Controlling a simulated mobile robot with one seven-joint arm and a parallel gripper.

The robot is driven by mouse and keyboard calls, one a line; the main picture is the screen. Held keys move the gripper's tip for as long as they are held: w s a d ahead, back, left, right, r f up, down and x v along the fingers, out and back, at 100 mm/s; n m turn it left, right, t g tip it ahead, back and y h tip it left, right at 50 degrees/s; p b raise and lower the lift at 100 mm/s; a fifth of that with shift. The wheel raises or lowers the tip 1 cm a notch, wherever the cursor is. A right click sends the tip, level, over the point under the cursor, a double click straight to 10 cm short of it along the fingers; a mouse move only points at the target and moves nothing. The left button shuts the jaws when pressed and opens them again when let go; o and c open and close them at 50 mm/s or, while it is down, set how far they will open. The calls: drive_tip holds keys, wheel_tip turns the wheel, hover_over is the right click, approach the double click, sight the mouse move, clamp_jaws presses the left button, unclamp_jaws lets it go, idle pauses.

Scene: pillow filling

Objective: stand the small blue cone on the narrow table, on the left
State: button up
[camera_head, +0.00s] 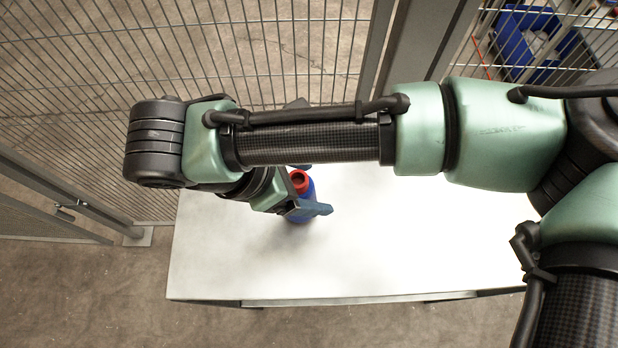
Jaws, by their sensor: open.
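A small blue object with a red, ring-like top (308,189), which I take for the blue cone, stands upright on the left part of the white table (420,250). My gripper (312,194) is open at the cone.
My arm spans the table's back edge and hides part of it. Wire fencing (250,60) with a post stands behind the table, and more fencing is at the left. A blue bin (515,35) lies beyond the fence. The table's front and right are clear.

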drive_tip(key=p+v, duration=0.2)
drive_tip(key=v, duration=1)
drive_tip(key=a+r+t+y, duration=0.4)
drive_tip(key=a+y, duration=0.5)
drive_tip(key=a, duration=0.9)
drive_tip(key=w+a+r+y, duration=0.1)
drive_tip(key=a+r+y, duration=0.75)
drive_tip(key=r, duration=0.55)
drive_tip(key=w+d+r+m+t+y, duration=0.2)
drive_tip(key=d+r+m+t+y, duration=0.15)
drive_tip(key=r, duration=0.65)
drive_tip(key=w+d+r+m+t+y, duration=0.25)
drive_tip(key=d+r+t, duration=0.25)
drive_tip(key=r, duration=0.4)
drive_tip(key=d+r+m+t+h, duration=0.3)
drive_tip(key=d+m+t+h, duration=0.9)
drive_tip(key=d, duration=1.1)
drive_tip(key=w+m+h, duration=0.1)
drive_tip(key=m+h, duration=0.3)
drive_tip(key=h, duration=0.1)
drive_tip(key=shift+d, duration=0.35)
drive_tip(key=shift+r+t, duration=0.1)
drive_tip(key=shift+t, duration=0.15)
